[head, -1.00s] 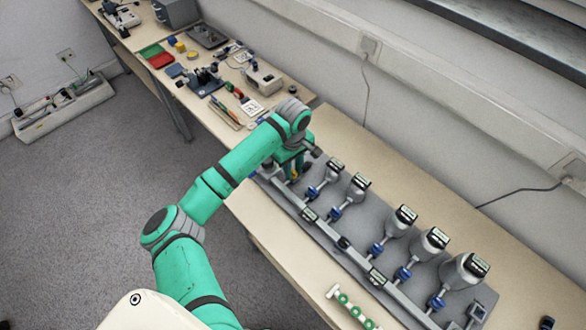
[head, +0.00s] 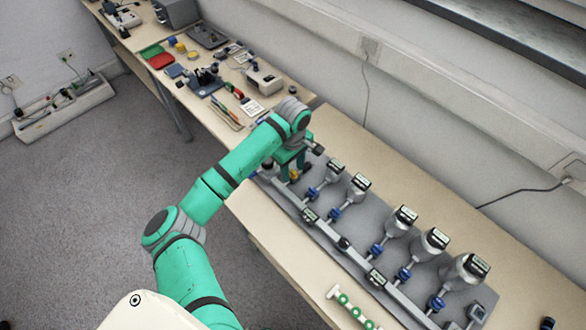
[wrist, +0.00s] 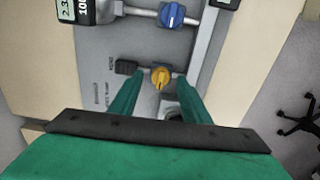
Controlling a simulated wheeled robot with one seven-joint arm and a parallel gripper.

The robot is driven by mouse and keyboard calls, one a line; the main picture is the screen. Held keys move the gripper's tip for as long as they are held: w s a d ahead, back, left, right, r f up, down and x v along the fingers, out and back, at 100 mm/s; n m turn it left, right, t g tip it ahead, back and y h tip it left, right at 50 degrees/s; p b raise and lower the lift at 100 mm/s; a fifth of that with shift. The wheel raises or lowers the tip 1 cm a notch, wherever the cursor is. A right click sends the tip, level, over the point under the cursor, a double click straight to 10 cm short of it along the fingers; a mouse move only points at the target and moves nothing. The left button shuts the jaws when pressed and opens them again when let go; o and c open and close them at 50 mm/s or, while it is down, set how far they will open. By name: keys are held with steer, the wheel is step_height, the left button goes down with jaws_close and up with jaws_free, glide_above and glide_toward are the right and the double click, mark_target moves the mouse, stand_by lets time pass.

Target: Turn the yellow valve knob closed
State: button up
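The yellow valve knob (wrist: 160,77) sits on a short grey fitting on the grey panel in the wrist view, its raised grip running roughly up and down the picture. My gripper (wrist: 158,84) is open, with one green finger left of the knob and the other right of it. The fingers appear apart from the knob, and their height relative to it is hard to tell. In the head view my gripper (head: 294,170) is over the far left end of the panel, and the knob is mostly hidden by it.
A blue knob (wrist: 171,15) is on the neighbouring branch, beside a meter with a display (wrist: 86,9). A black plug-like part (wrist: 127,67) sits left of the yellow knob. The main pipe (head: 345,248) runs along the panel with several grey meters.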

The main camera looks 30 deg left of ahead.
mark_target(293, 171)
step_height(293, 171, up, 11)
stand_by(0.7)
steer(key=shift+f, duration=0.15)
